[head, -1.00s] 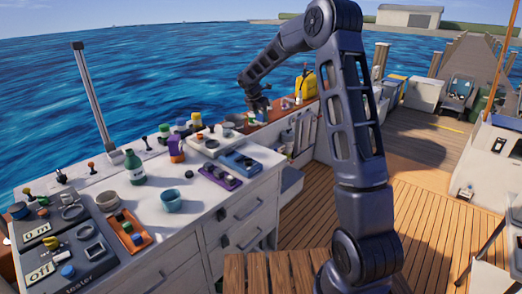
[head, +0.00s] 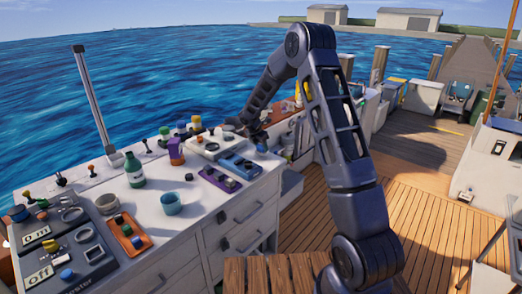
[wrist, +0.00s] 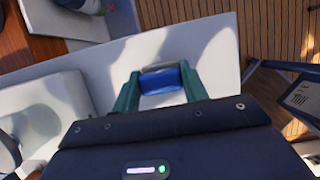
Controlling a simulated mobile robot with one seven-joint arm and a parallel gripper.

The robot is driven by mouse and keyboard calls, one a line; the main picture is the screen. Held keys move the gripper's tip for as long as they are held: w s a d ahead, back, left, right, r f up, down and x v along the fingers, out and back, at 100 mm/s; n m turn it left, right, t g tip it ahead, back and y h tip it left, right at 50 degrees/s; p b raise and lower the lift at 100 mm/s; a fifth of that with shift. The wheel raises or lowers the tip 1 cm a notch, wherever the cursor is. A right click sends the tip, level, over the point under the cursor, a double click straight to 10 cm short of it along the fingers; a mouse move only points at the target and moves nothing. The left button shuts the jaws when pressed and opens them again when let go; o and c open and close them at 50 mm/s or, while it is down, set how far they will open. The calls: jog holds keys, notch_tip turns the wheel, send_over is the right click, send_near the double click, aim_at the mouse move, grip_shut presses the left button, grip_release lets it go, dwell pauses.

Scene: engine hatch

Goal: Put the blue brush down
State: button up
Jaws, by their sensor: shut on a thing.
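The blue brush (wrist: 162,80) is between the two green fingers of my gripper (wrist: 160,74) in the wrist view. The fingers are shut on it, one at each side. Only a short blue part with a paler band shows; the rest of the brush is hidden. A pale surface (wrist: 218,48) lies beneath it, and I cannot tell whether the brush touches that surface. In the head view my gripper (head: 257,138) is small and dark, low near the far end of the white counter (head: 202,222).
A blue tray (head: 240,163) and a purple tray (head: 220,180) lie on the counter's near right side. A green bottle (head: 134,171), a light blue cup (head: 171,204) and an orange tray (head: 127,236) stand farther left. Bare counter shows around the cup.

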jog(key=shift+f, duration=0.95)
jog(key=shift+f, duration=0.1)
jog(key=o, duration=1)
